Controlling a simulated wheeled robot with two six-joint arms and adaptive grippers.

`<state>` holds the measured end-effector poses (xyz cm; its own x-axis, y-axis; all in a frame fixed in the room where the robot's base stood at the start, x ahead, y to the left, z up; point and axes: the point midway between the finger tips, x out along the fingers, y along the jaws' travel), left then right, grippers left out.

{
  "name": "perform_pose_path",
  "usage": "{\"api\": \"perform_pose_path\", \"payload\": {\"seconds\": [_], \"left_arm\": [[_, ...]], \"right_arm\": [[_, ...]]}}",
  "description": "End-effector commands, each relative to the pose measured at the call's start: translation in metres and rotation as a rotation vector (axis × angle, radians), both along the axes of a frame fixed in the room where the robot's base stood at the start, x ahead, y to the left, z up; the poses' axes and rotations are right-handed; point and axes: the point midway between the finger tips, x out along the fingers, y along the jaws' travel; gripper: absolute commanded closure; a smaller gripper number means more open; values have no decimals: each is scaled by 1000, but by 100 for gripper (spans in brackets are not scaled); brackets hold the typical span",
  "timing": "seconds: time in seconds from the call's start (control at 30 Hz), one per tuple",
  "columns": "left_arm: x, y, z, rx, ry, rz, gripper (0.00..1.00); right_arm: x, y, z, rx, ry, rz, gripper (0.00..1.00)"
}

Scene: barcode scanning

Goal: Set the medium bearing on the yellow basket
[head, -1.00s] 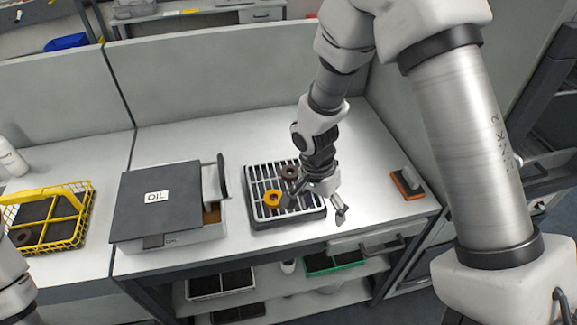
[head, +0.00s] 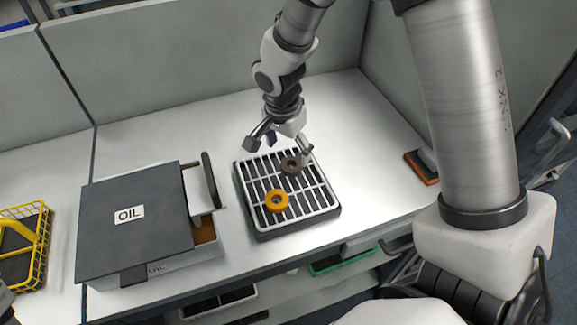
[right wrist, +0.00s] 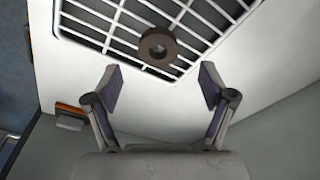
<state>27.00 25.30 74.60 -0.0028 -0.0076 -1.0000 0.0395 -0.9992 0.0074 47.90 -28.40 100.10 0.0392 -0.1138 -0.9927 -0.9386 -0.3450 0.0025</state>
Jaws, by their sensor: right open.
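A dark brown bearing ring (head: 290,166) lies on the white slatted grate of a dark tray (head: 318,187), near its back. An orange ring (head: 277,201) lies on the same grate, nearer the front. My right gripper (head: 281,149) is open and empty, above the back of the tray by the dark ring. In the right wrist view the dark ring (right wrist: 157,46) sits beyond and between the spread fingers (right wrist: 160,74), apart from both. The yellow basket (head: 43,250) is cut off at the left edge.
A dark-lidded box marked OIL (head: 130,225) stands between the basket and the tray, its upright handle (head: 209,180) close to the tray. An orange and grey block (head: 421,168) lies to the right. Panels bound the table behind and on the right.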

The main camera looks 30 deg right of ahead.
Motion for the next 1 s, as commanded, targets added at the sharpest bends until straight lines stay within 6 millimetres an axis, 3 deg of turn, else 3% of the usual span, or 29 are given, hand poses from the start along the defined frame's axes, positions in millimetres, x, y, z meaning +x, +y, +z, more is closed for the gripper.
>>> {"api": "perform_pose_path", "payload": {"seconds": [0.3, 0.53, 0.57, 0.73, 1.0], "left_arm": [[0, 0, 8, 0, 0, 0, 22], [0, 0, 7, 0, 0, 0, 22], [0, 0, 7, 0, 0, 0, 22], [0, 0, 7, 0, 0, 0, 22], [0, 0, 8, 0, 0, 0, 22]], "right_arm": [[1, -7, -49, 1, 3, 2, 18], [1, -7, -53, 1, 0, 1, 18], [1, -7, -53, 1, 0, 1, 25], [1, -7, -53, 1, 0, 1, 85], [2, -7, -53, 1, 0, 1, 87]]}}
